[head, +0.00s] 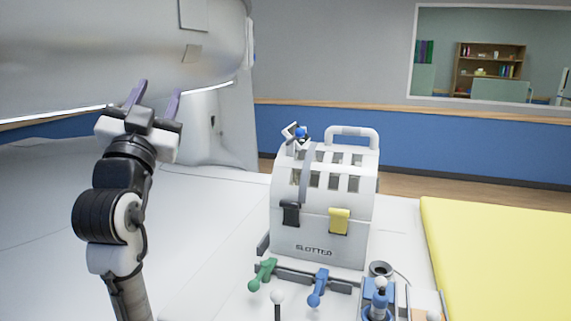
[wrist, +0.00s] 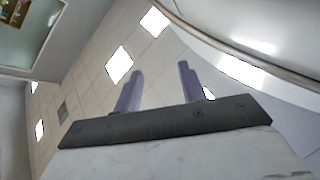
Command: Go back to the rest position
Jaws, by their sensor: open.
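My gripper (head: 157,100) is raised at the left in the head view, its two purple fingers pointing up and standing apart with nothing between them. In the wrist view the fingers (wrist: 159,90) are also apart and empty, with the ceiling and its lights behind them. My gripper is in front of the large white rounded machine (head: 120,45) and to the left of the slotted case. I cannot tell whether any gap between my gripper and the machine is small.
A white case marked SLOTTED (head: 320,235) stands on the white table (head: 205,215), with black and yellow latches. Green (head: 262,274) and blue (head: 318,288) handles are before it. A dark ring (head: 380,269) and a yellow pad (head: 500,250) lie to the right.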

